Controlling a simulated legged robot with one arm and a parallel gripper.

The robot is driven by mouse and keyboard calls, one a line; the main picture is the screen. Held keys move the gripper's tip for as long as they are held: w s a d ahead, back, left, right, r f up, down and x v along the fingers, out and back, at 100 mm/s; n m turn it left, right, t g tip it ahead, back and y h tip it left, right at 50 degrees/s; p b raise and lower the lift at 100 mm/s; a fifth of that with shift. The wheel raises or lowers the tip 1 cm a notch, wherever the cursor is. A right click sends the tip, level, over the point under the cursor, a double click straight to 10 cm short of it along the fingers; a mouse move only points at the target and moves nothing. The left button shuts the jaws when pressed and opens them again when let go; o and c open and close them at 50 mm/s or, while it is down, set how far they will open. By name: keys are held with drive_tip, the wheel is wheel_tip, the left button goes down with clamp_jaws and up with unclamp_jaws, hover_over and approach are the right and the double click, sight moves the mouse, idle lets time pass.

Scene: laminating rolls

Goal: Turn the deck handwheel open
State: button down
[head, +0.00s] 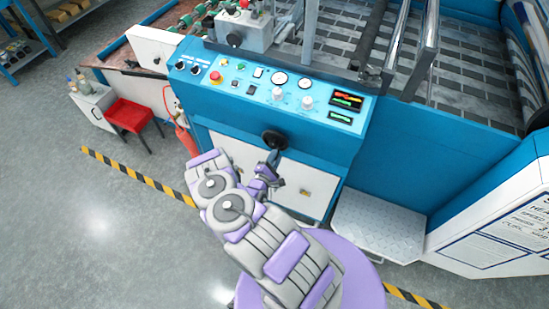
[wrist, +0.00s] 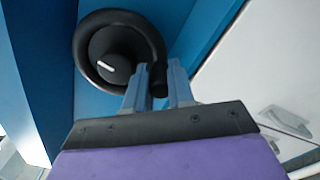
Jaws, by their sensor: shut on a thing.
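The handwheel (head: 274,138) is a black ring with a hub, mounted on the front face of the blue machine below its control panel. In the wrist view the handwheel (wrist: 95,58) fills the upper left, with a short white mark on its hub. My gripper (head: 274,157) reaches up to the wheel's lower edge. In the wrist view the two blue-grey fingers of my gripper (wrist: 159,85) are shut on a small black knob or handle at the wheel's lower right rim. The finger tips partly hide this part of the rim.
The blue control panel (head: 270,85) with dials, buttons and displays is above the wheel. White cabinet doors (head: 300,187) lie below it. Grey floor is open at the left.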

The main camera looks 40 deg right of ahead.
drive_tip(key=shift+s+f, duration=0.2)
drive_tip(key=shift+s, duration=0.05)
drive_tip(key=c, duration=1.3)
unclamp_jaws()
drive_tip(key=shift+c, duration=0.2)
drive_tip(key=shift+o, duration=0.5)
drive_tip(key=shift+w+r, duration=0.1)
drive_tip(key=p+v, duration=0.1)
drive_tip(key=v, duration=1.6)
drive_tip(key=shift+a, duration=0.25)
